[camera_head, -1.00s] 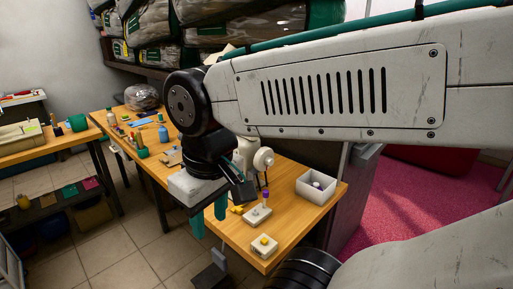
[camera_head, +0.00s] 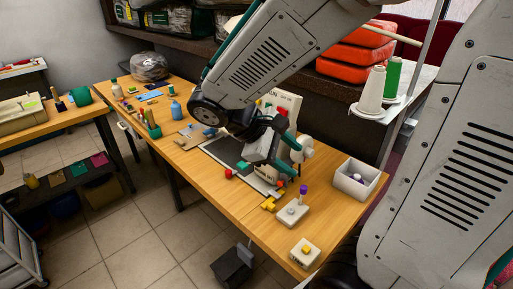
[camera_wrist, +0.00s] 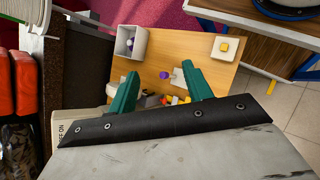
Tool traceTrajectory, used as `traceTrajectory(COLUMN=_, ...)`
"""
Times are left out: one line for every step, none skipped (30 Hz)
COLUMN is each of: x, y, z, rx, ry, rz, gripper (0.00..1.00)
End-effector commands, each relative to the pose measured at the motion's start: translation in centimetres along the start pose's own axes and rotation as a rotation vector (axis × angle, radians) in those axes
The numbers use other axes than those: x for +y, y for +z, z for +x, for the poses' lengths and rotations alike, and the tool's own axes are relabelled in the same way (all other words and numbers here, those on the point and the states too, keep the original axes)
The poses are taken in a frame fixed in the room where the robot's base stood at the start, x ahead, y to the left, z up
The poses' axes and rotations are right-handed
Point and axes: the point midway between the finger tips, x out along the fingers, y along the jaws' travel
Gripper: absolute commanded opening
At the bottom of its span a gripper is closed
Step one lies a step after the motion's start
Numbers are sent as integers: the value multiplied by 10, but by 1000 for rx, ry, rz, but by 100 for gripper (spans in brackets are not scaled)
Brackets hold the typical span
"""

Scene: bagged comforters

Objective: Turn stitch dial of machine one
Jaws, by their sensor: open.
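A white sewing machine (camera_head: 288,99) stands on the wooden table, mostly hidden behind my arm. A round white wheel (camera_head: 304,151) shows at its right end. In the wrist view, part of a pale body marked "OFF ON" (camera_wrist: 60,133) shows at the lower left. My gripper (camera_head: 288,166) is beside the machine, above the table; in the wrist view (camera_wrist: 160,72) its teal fingers are spread apart with nothing held between them. I cannot tell which part is the stitch dial, or whether a finger touches the machine.
A purple-topped block (camera_head: 292,211), a yellow-buttoned block (camera_head: 305,251) and an open white box (camera_head: 356,178) are on the table's near right. Thread cones (camera_head: 371,94) stand at the right. Another pale machine (camera_head: 20,109) is on the left table.

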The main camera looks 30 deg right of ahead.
Motion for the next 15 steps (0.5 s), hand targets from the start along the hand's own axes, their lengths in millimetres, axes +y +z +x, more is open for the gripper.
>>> traceTrajectory(x=6, y=-15, z=2, rx=-62, ry=68, rz=-68, gripper=50)
traceTrajectory(x=10, y=-24, z=3, rx=-94, ry=112, rz=-105, gripper=50)
traceTrajectory(x=16, y=-35, z=3, rx=-137, ry=172, rz=-155, gripper=50)
traceTrajectory(x=20, y=-45, z=3, rx=-167, ry=218, rz=-192, gripper=50)
traceTrajectory(x=24, y=-55, z=3, rx=-197, ry=265, rz=-230, gripper=50)
traceTrajectory(x=27, y=-69, z=3, rx=-236, ry=326, rz=-280, gripper=50)
traceTrajectory(x=30, y=-80, z=2, rx=-263, ry=374, rz=-317, gripper=50)
traceTrajectory(x=31, y=-90, z=2, rx=-290, ry=420, rz=-353, gripper=50)
traceTrajectory(x=33, y=-105, z=1, rx=-321, ry=480, rz=-399, gripper=50)
traceTrajectory(x=34, y=-116, z=0, rx=-344, ry=524, rz=-431, gripper=50)
traceTrajectory(x=34, y=-127, z=0, rx=-364, ry=565, rz=-462, gripper=50)
traceTrajectory(x=33, y=-140, z=-1, rx=-388, ry=617, rz=-500, gripper=50)
traceTrajectory(x=32, y=-150, z=-2, rx=-404, ry=654, rz=-526, gripper=50)
traceTrajectory(x=31, y=-159, z=-2, rx=-417, ry=686, rz=-550, gripper=50)
traceTrajectory(x=30, y=-169, z=-3, rx=-432, ry=726, rz=-578, gripper=50)
